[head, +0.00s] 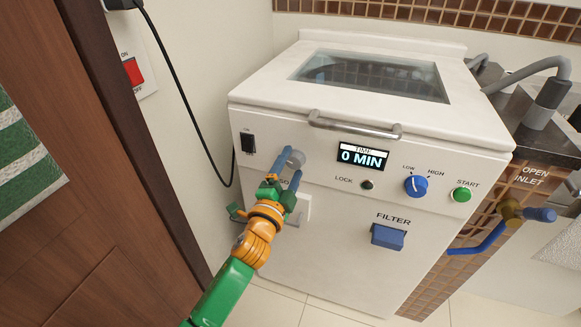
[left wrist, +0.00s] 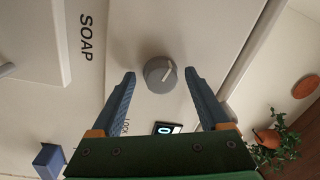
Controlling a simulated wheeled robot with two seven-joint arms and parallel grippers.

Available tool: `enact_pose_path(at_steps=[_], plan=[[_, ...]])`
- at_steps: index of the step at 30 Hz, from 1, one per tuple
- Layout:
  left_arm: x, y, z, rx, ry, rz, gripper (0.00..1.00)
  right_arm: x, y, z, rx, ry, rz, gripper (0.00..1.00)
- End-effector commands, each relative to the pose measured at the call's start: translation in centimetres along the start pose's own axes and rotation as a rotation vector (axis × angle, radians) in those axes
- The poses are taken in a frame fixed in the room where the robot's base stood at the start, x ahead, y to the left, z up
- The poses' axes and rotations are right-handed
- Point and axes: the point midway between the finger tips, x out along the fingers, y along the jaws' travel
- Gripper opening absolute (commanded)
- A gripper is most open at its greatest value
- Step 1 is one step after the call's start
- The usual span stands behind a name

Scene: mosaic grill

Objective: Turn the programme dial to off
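The grey round programme dial (head: 297,157) is on the upper left of the white machine's front. In the left wrist view the dial (left wrist: 158,78) carries a pale pointer line slanting toward the upper right of the picture. No off mark can be read around it. My left gripper (head: 287,172) is open in front of the dial. In the left wrist view its two blue fingertips (left wrist: 160,74) stand on either side of the dial, with a gap on both sides. My right gripper is not in view.
The display (head: 362,157) reads 0 MIN. A black switch (head: 248,143), a blue low-high knob (head: 416,187), a green start button (head: 462,195) and a blue filter handle (head: 388,237) share the front. A lid handle (head: 353,125) juts out above. A wooden door (head: 90,200) stands left.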

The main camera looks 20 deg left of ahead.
Motion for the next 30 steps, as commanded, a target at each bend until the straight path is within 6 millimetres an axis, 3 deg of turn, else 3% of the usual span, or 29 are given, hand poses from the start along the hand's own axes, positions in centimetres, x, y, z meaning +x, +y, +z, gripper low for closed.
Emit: enact_pose_path(at_steps=[9, 21, 30], plan=[[-0.2, -0.1, 0.0, 0.001, 0.001, -0.001, 0.83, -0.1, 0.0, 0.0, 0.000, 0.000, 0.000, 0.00], [-6.7, 0.1, 0.0, 0.001, 0.000, 0.001, 0.83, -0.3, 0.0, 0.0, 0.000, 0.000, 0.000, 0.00], [-7.1, 0.0, 0.0, 0.001, 0.000, -0.001, 0.83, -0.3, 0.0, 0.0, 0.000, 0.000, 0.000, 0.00]])
